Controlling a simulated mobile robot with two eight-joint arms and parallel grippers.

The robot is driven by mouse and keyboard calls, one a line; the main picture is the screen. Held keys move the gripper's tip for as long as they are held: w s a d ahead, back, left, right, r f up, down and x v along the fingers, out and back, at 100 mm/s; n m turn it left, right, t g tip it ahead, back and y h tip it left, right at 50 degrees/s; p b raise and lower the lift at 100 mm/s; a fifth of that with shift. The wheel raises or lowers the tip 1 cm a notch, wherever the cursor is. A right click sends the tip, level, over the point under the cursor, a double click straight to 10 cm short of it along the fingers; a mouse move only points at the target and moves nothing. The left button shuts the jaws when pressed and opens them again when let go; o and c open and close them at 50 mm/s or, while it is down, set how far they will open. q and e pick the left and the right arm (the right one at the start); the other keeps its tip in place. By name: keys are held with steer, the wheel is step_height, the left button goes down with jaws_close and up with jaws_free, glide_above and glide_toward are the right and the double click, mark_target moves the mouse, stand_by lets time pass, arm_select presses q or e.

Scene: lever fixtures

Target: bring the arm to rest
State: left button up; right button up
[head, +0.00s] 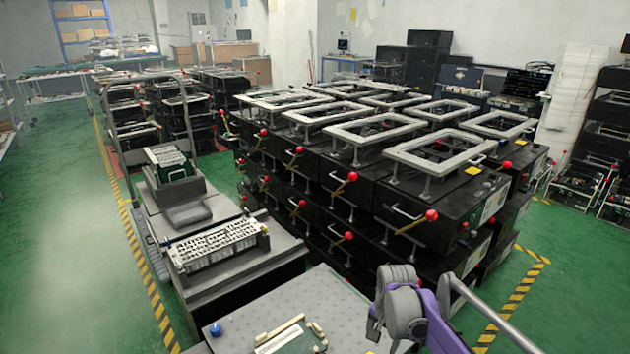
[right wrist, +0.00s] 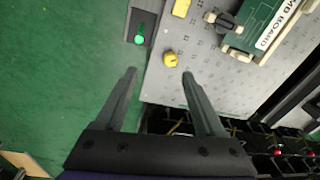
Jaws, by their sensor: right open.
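My right arm (head: 408,310), grey and purple, comes in at the bottom right of the head view, above the front grey fixture top. My right gripper (right wrist: 159,76) shows in the right wrist view with its two grey fingers spread apart. Nothing is between them. It hangs over the edge of a grey perforated plate (right wrist: 200,90), with green floor to the left. A yellow knob (right wrist: 170,59) and a green button (right wrist: 139,39) lie just beyond the fingertips. My left gripper is not in view.
Stacked black fixtures (head: 430,205) with red-ball levers and grey frames fill the middle. A blue knob (head: 215,329) and a green board (head: 290,343) sit on the front fixture. A cart (head: 180,190) stands behind. Open green floor (head: 60,230) lies left.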

steer(key=s+r+n+t, duration=0.1)
steer(key=s+r+n, duration=0.15)
steer(key=s, duration=0.55)
steer(key=s+r+n+t, duration=0.1)
steer(key=s+r+n, duration=0.15)
steer(key=s, duration=0.65)
steer(key=s+f+n+t, duration=0.1)
steer(key=s+f+n, duration=0.25)
steer(key=s, duration=1.05)
arm_select(q)
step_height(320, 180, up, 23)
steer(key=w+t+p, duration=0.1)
steer(key=p, duration=1.9)
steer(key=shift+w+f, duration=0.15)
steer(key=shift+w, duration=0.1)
arm_select(e)
step_height(320, 180, up, 22)
steer(key=w+t, duration=0.1)
steer(key=shift+w+d, duration=0.3)
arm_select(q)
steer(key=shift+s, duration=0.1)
arm_select(e)
steer(key=shift+s+f+m, duration=0.1)
steer(key=shift+m, duration=0.15)
steer(key=shift+a, duration=0.1)
